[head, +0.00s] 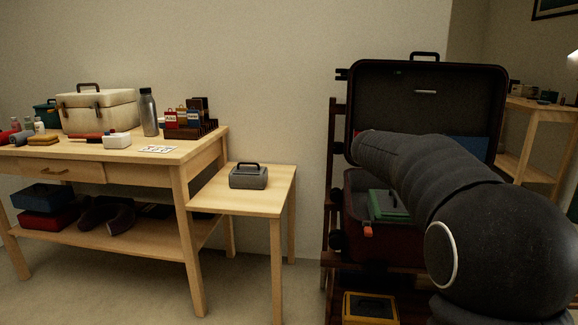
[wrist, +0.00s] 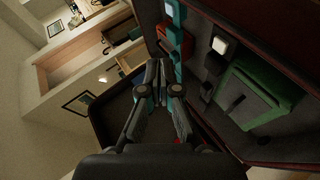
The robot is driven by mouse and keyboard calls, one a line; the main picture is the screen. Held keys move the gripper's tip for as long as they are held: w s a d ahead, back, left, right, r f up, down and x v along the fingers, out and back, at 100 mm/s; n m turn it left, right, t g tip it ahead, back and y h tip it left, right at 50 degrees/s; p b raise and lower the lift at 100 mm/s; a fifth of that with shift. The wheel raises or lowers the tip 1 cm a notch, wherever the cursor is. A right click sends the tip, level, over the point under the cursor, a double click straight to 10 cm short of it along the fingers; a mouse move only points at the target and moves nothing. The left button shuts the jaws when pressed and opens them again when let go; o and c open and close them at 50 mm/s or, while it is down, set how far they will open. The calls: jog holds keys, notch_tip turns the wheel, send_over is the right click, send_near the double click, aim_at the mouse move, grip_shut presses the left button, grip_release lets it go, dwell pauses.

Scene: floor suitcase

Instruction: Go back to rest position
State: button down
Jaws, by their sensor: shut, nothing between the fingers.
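My gripper (wrist: 160,75) shows in the wrist view with its fingertips together and nothing between them. It is in front of the open suitcase's dark interior, apart from the green box (wrist: 262,90) at the right. In the head view my dark arm reaches from the lower right toward the suitcase, and my gripper is hidden there. The suitcase stands open on a dark wooden rack, with its lid (head: 385,85) upright. The green box (head: 388,206) lies in its lower half, partly covered by my arm.
A small side table (head: 265,203) holds a grey box with a handle (head: 248,177). A wooden workbench (head: 205,150) at the left carries a cream case (head: 97,112), a bottle (head: 149,112) and small items. A yellow-framed case (head: 369,307) sits low under the suitcase. Floor between is clear.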

jog(key=s+a+f+y+p, duration=0.1)
jog(key=s+a+y, duration=0.3)
jog(key=s, duration=0.7)
jog(key=s+a+f+t+y+p, duration=0.1)
jog(key=s+a+f+y, duration=0.3)
jog(key=s+a, duration=0.5)
jog(key=s+a+f+t+y+p, duration=0.1)
jog(key=s+a+f+y+p, duration=0.2)
jog(key=s, duration=1.1)
jog(key=shift+a+f+n+y, duration=0.15)
jog(key=shift+a+n+y, duration=0.25)
jog(key=shift+a, duration=1.4)
